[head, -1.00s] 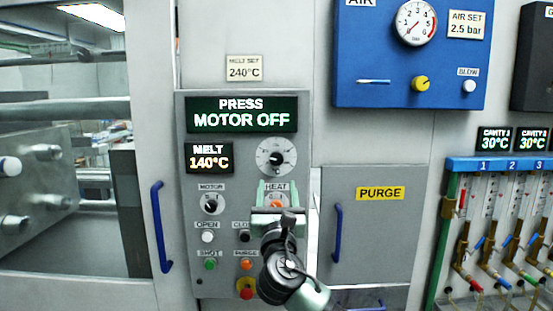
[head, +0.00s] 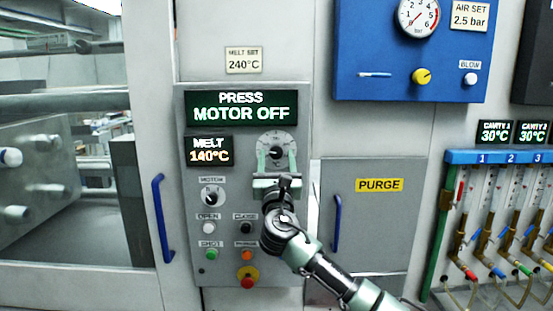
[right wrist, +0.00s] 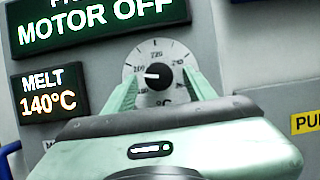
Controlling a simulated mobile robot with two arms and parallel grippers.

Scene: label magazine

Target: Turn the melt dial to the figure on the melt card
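The melt dial (head: 276,141) is a round pale scale with a dark knob on the grey press panel. It also shows in the right wrist view (right wrist: 158,60), where the knob's white pointer points left. The melt card (head: 244,60) above the panel reads 240°C. The melt display (head: 209,151) reads 140°C. My right gripper (head: 277,158) is open in front of the dial. In the right wrist view its two pale green fingers (right wrist: 161,90) stand on either side of the knob, apart from it. My left gripper is not in view.
The motor switch (head: 212,196), several push buttons and a red stop button (head: 247,277) are below the dial. My right arm hides the heat switch area. A blue handle (head: 162,218) is at left, the purge door (head: 372,225) at right.

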